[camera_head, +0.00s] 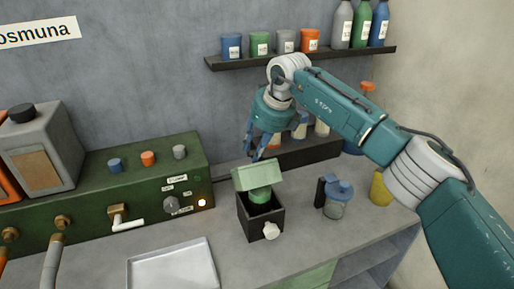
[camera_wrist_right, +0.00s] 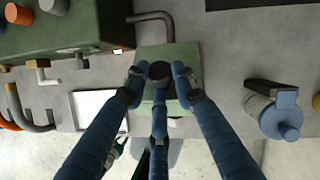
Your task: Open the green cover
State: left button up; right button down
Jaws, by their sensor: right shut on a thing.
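The green cover (camera_head: 258,175) stands tilted up at the back of a small dark box (camera_head: 247,223), so the box's front opening shows. A green round thing (camera_head: 260,196) sits inside the box. A white knob (camera_head: 271,231) is on the box's front. My right gripper (camera_head: 259,152) is just above and behind the cover's upper edge. In the right wrist view the cover (camera_wrist_right: 184,54) lies beyond the blue fingers, which close around a dark knob (camera_wrist_right: 160,70) on it. The cover hides most of the box there.
A green machine (camera_head: 90,190) with taps and a lit lamp stands left. A metal tray (camera_head: 172,270) lies in front of it. A blue-lidded jar (camera_head: 336,197) and a yellow cup (camera_head: 380,188) stand right. A shelf (camera_head: 300,57) with containers hangs above.

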jog(key=c, duration=1.4)
grip_release()
jog(key=shift+s+a+f, duration=0.1)
jog(key=shift+a+f, duration=0.1)
jog(key=shift+f, duration=0.3)
jog(key=shift+w+a+f, duration=0.1)
jog(key=shift+w+a, duration=0.05)
jog(key=shift+w, duration=0.15)
jog(key=v, duration=1.2)
jog(key=shift+w+a, duration=0.1)
jog(key=shift+w, duration=0.05)
